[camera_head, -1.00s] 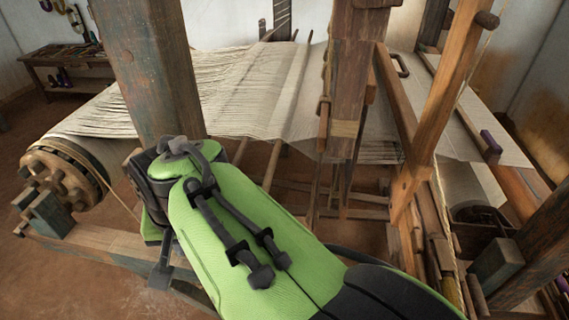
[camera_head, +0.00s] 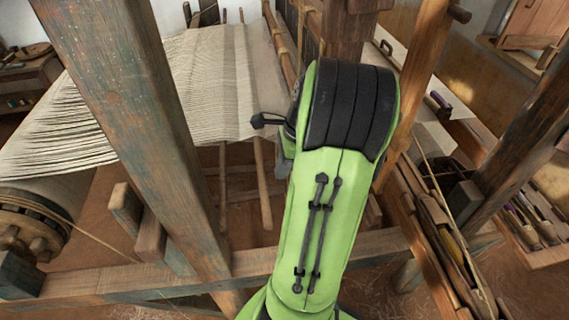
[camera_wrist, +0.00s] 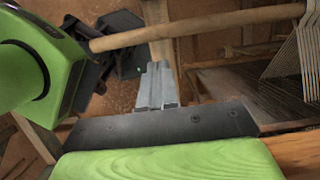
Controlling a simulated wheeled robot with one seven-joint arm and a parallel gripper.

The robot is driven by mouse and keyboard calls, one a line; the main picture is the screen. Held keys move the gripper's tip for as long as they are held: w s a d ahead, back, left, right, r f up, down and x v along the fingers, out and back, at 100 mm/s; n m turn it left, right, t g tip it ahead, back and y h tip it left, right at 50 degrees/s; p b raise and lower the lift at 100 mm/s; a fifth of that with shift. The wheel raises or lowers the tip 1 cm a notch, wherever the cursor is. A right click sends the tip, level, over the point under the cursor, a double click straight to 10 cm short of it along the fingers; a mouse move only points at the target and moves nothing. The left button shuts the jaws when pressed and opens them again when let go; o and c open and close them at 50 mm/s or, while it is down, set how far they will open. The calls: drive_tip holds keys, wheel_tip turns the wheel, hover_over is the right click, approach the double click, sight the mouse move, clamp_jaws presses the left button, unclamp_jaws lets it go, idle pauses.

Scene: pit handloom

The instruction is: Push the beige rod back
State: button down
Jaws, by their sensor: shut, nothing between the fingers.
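In the wrist view a beige rod (camera_wrist: 200,31) crosses the top of the picture, nearly level, from a dark bracket at the left to the wires at the right. My gripper (camera_wrist: 155,66) is shut and empty, its grey fingers pointing up the picture towards the rod. The fingertips show just below the rod; I cannot tell whether they touch it. In the head view my green arm hides the gripper. Pale rods (camera_head: 262,185) slope down below the cloth there; I cannot tell whether one is the same rod.
A thick wooden post (camera_head: 135,130) stands left of my arm, and a beam (camera_head: 90,283) crosses low in front. Cream warp threads (camera_head: 200,85) stretch behind. Thin metal wires (camera_wrist: 306,55) hang at the right of the wrist view. Loom timbers crowd the right side.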

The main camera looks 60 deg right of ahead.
drive_tip(key=b+x, duration=0.1)
drive_tip(key=x, duration=0.4)
drive_tip(key=shift+w+a+f, duration=0.1)
drive_tip(key=shift+a+f, duration=0.05)
drive_tip(key=shift+f, duration=0.15)
drive_tip(key=w+a+p, duration=0.2)
drive_tip(key=w+a, duration=0.2)
drive_tip(key=shift+w, duration=0.3)
drive_tip(key=shift+a, duration=0.1)
drive_tip(key=shift+r, duration=0.1)
